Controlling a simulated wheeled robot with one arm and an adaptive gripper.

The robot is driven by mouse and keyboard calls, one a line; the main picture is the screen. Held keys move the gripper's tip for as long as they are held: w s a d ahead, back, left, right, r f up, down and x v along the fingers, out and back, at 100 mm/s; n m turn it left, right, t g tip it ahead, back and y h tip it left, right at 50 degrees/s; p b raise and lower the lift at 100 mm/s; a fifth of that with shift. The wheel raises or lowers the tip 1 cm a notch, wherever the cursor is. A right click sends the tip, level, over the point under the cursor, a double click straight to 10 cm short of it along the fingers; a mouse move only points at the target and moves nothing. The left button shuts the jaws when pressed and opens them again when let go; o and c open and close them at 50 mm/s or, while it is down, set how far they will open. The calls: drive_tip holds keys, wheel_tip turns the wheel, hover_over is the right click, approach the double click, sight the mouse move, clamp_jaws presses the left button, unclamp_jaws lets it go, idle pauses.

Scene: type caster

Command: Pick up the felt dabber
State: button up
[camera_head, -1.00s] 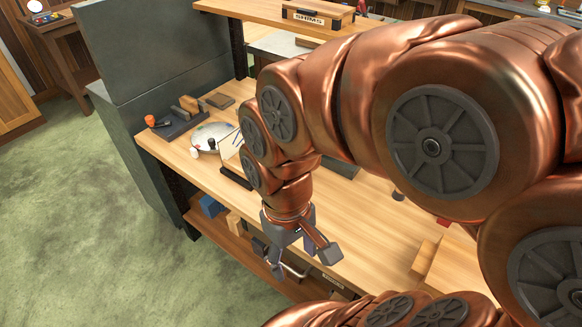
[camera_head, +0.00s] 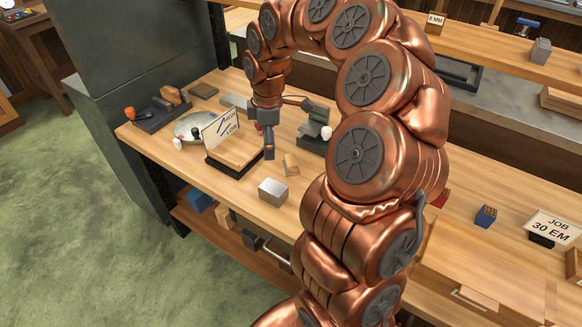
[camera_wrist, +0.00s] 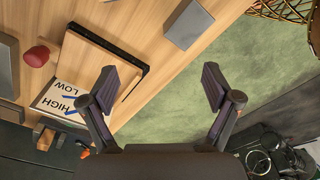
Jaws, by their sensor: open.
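I cannot tell for certain which thing is the felt dabber. Small candidates are a white knob (camera_head: 177,143) and a black-topped piece (camera_head: 196,132) at the round metal plate (camera_head: 184,122), and an orange-topped tool (camera_head: 130,113) farther left. A red rounded piece (camera_wrist: 37,56) shows on the bench in the wrist view. My gripper (camera_head: 268,145) points down over the bench, just right of the HIGH/LOW card stand (camera_head: 222,165). In the wrist view my gripper (camera_wrist: 165,88) has its fingers wide apart with nothing between them.
The HIGH/LOW card (camera_wrist: 66,98) stands close beside my left finger in the wrist view. A grey metal block (camera_head: 273,191) lies nearer the bench's front edge. A dark green device (camera_head: 315,130) stands right of my gripper. A tall grey panel (camera_head: 130,35) bounds the left end.

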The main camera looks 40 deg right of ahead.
drive_tip(key=n, duration=0.1)
hover_over(291, 160)
wheel_tip(291, 160, down, 6)
drive_tip(key=shift+w+r+b, duration=0.15)
drive_tip(key=shift+b, duration=0.15)
drive_tip(key=shift+d+f, duration=0.15)
drive_tip(key=shift+f, duration=0.55)
drive_tip(key=shift+f+p, duration=0.9)
drive_tip(key=shift+f, duration=2.3)
drive_tip(key=c, duration=1.4)
drive_tip(key=shift+a+r+b, duration=0.2)
drive_tip(key=shift+r+b, duration=0.65)
drive_tip(key=shift+r, duration=4.2)
drive_tip(key=w+a+m+p, duration=0.1)
drive_tip(key=a+m, duration=0.3)
drive_tip(key=a, duration=0.4)
drive_tip(key=w+a+f+m+p, duration=0.1)
drive_tip(key=w+a+m+p, duration=0.1)
drive_tip(key=a, duration=0.6)
drive_tip(key=w+a+m+p, duration=0.1)
drive_tip(key=w+a+m, duration=0.1)
drive_tip(key=a+m, duration=0.4)
drive_tip(key=shift+w+a+f+m+p, duration=0.1)
drive_tip(key=shift+w+a+m+p, duration=0.1)
drive_tip(key=shift+a, duration=0.4)
drive_tip(key=shift+w+a+f+m+p, duration=0.1)
drive_tip(key=shift+w+a+m+p, duration=0.1)
drive_tip(key=shift+a, duration=0.35)
